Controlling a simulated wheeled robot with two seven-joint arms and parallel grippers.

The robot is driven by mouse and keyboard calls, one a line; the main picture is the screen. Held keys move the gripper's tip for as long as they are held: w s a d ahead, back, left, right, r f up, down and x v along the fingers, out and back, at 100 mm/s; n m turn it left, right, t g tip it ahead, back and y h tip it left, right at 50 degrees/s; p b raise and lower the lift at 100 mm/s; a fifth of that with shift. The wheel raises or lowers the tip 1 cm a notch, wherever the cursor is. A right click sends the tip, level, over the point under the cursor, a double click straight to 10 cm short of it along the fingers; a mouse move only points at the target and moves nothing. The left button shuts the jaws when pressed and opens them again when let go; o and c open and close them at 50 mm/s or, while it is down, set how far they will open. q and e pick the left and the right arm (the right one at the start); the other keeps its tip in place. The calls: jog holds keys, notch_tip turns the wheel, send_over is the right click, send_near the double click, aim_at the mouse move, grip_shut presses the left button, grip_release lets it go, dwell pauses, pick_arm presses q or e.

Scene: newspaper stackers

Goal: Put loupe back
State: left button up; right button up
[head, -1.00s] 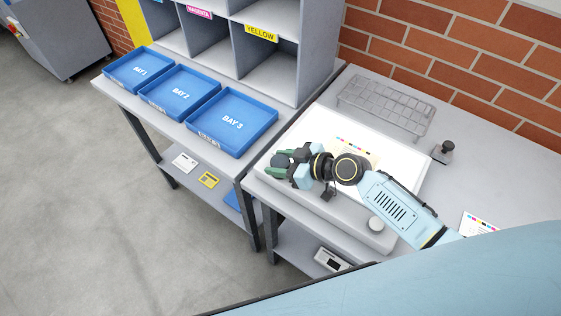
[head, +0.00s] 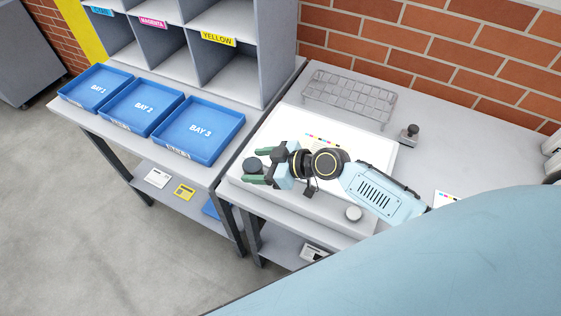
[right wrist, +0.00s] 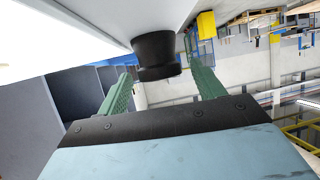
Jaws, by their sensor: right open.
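The loupe (head: 252,165) is a small dark round piece at the left end of the white light table (head: 288,118). In the right wrist view the loupe (right wrist: 156,55) is a black cylinder with a wider rim, against the white surface. My right gripper (head: 261,166) is open, its green fingers spread on either side of the loupe. In the right wrist view the fingertips (right wrist: 160,75) have a gap to each side of it. My left gripper is not in view.
A printed sheet (head: 322,142) lies on the light table behind my arm. A wire rack (head: 348,98) and a small dark-knobbed device (head: 409,134) stand toward the wall. Blue bay trays (head: 198,132) sit on the left table beneath the shelves. A round knob (head: 353,213) is at the front.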

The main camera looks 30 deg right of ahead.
jog(key=b+v, duration=0.1)
jog(key=v, duration=0.9)
jog(key=shift+s, duration=0.15)
